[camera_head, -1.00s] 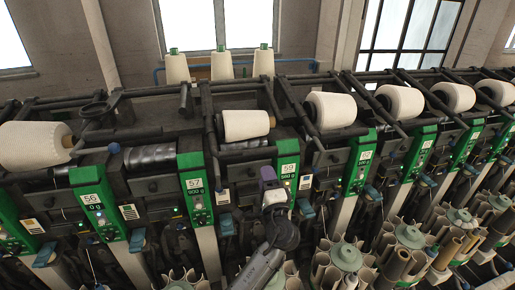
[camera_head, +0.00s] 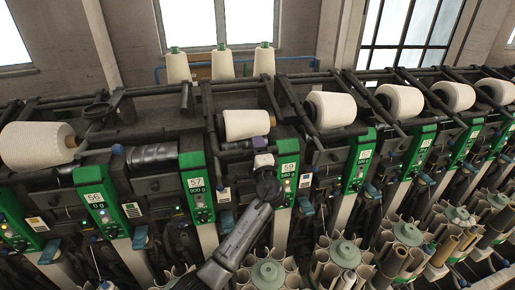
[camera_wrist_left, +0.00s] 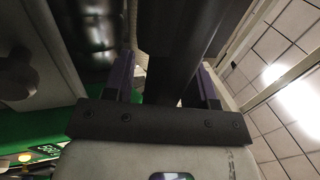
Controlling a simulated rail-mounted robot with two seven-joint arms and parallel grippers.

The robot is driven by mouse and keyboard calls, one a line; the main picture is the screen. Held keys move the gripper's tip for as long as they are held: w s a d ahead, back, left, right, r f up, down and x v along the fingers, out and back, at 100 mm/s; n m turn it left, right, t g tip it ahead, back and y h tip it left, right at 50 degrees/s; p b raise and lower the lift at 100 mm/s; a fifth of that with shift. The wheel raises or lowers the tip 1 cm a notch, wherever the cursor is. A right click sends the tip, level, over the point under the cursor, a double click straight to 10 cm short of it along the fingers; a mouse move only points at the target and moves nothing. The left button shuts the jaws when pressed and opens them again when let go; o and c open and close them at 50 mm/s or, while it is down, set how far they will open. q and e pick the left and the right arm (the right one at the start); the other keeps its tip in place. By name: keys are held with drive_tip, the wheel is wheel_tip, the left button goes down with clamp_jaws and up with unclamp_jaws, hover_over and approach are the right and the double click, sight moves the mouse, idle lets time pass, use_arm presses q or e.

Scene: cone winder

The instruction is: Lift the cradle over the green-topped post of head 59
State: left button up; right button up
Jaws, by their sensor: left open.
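The green-topped post of head 59 (camera_head: 287,172) stands right of centre in the head view, with its label readable. Left of it, a white cone (camera_head: 246,124) lies across the head, with dark cradle bars around it. My left gripper (camera_head: 261,143) is just below the cone's right end, left of the post's top, and partly hides that area. In the left wrist view, its two purple fingers (camera_wrist_left: 165,85) stand apart, with a dark bar (camera_wrist_left: 172,45) between them. I cannot tell whether they touch the bar. My right gripper is not in view.
More cones, such as one on the right (camera_head: 331,110), lie along the machine. Three cones (camera_head: 221,64) stand behind.

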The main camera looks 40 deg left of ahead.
use_arm(q)
clamp_jaws()
idle(0.4)
drive_tip(key=shift+g+h, duration=0.7)
drive_tip(key=shift+h, duration=0.2)
drive_tip(key=r+p, duration=0.3)
drive_tip(key=p, duration=0.1)
drive_tip(key=s+d+r+p, duration=0.1)
drive_tip(key=r+p, duration=0.6)
drive_tip(key=p, duration=0.2)
drive_tip(key=shift+s+d+r, duration=0.15)
drive_tip(key=shift+d+r, duration=0.1)
drive_tip(key=shift+d, duration=0.1)
drive_tip(key=shift+r, duration=0.4)
